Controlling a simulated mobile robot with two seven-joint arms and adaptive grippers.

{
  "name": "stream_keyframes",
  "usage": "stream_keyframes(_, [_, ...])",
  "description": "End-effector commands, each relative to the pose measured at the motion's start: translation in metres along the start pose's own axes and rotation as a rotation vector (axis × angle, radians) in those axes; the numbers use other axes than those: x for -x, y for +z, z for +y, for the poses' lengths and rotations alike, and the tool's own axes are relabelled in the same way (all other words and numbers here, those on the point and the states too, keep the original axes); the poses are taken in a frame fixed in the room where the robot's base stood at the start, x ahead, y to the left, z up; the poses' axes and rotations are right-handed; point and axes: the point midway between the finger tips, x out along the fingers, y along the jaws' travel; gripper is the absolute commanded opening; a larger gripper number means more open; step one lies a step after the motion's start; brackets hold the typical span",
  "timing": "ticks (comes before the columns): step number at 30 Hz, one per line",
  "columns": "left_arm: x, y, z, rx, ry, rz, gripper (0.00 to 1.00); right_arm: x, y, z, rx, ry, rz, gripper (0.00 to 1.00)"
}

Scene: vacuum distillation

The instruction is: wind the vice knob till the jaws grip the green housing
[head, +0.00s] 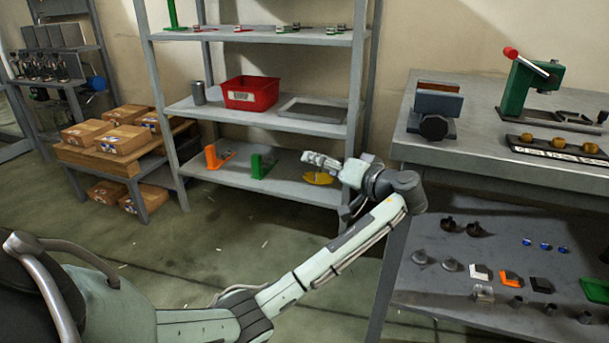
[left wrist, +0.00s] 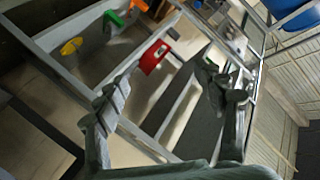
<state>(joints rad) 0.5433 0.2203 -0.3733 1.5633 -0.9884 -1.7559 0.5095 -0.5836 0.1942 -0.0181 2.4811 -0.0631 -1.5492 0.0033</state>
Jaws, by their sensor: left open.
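The vice (head: 436,104) stands on the grey workbench at the right. Its dark knob (head: 437,127) faces the front, and a brown-orange strip shows at its jaws. I see no green part between the jaws. A green L-shaped part (head: 260,166), possibly the green housing, stands on the lower shelf; a green part also shows in the left wrist view (left wrist: 112,20). My left gripper (head: 318,161) is in front of the lower shelf, left of the vice and well apart from it. In the left wrist view its fingers (left wrist: 168,75) are spread and empty. My right gripper is out of view.
A green press (head: 518,85) with a red-knobbed lever stands right of the vice, behind a tray of brass-coloured pieces (head: 557,146). Small parts lie on the lower bench level (head: 440,290). The shelf holds a red bin (head: 250,93), an orange part (head: 216,157) and a yellow piece (head: 318,178).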

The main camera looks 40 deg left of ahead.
Motion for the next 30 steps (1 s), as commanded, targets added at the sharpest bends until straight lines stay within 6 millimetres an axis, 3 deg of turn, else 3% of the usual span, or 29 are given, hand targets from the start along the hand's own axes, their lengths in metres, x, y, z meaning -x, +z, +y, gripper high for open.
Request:
stream_keyframes(6, [-0.042, 0.014, 0.004, -0.079, 0.043, -0.067, 0.69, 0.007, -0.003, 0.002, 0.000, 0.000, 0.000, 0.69])
stream_keyframes(12, [-0.070, 0.030, 0.014, -0.137, 0.109, -0.113, 0.69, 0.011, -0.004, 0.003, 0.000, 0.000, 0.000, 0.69])
stream_keyframes(18, [-0.082, 0.039, 0.020, -0.167, 0.153, -0.134, 0.69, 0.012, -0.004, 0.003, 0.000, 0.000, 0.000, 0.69])
stream_keyframes(30, [-0.084, 0.041, 0.022, -0.173, 0.164, -0.138, 0.69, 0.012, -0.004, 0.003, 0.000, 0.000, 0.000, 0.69])
